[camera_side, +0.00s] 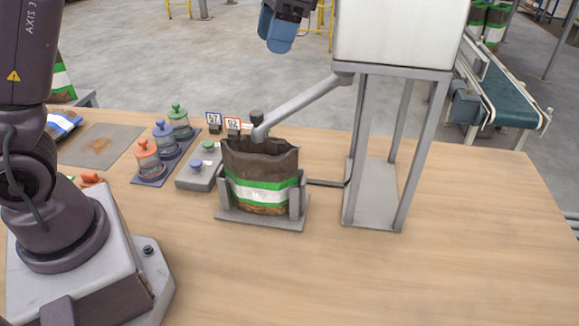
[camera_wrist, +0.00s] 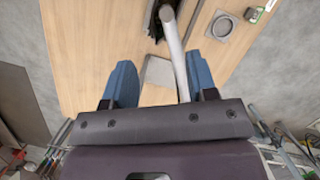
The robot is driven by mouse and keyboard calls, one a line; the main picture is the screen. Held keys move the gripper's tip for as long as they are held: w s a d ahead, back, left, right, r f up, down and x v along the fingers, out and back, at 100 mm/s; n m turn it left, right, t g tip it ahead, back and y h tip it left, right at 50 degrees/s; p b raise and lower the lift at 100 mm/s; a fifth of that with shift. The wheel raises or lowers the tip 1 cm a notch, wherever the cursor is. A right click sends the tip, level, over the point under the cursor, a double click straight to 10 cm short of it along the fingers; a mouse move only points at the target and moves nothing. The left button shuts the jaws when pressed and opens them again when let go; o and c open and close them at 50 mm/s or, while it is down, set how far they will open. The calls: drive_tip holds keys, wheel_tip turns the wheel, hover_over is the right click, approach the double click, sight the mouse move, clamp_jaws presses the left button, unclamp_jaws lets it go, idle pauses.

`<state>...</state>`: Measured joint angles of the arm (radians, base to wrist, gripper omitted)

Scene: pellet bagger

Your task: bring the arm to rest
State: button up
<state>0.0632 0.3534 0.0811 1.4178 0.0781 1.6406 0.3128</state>
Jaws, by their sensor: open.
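My gripper (camera_side: 277,33) hangs high at the top of the side view, above and behind the brown bag, well clear of it. In the wrist view my gripper (camera_wrist: 151,85) shows two blue fingers spread apart with nothing between them. A brown bag (camera_side: 262,163) with green and white bands stands upright in a grey holder (camera_side: 262,221) on the table, its top open under the end of the grey spout (camera_side: 300,104). The spout comes down from a white hopper (camera_side: 395,34) on a grey stand and also shows in the wrist view (camera_wrist: 176,60).
A tray holds several lidded jars (camera_side: 164,138) left of the bag. A grey mat (camera_side: 102,145) lies farther left. The table's front right (camera_side: 450,260) is clear. A conveyor (camera_side: 500,90) stands behind.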

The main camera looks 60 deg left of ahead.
drive_tip(key=s+n+t, duration=0.1)
drive_tip(key=s+t, duration=0.3)
drive_tip(key=s, duration=0.5)
drive_tip(key=s+d+f+n+t+h, duration=0.1)
drive_tip(key=s+t, duration=0.3)
drive_tip(key=s, duration=0.5)
drive_tip(key=shift+s+d+f+n+t, duration=0.3)
drive_tip(key=shift+s+n+t, duration=0.1)
drive_tip(key=shift+n, duration=0.3)
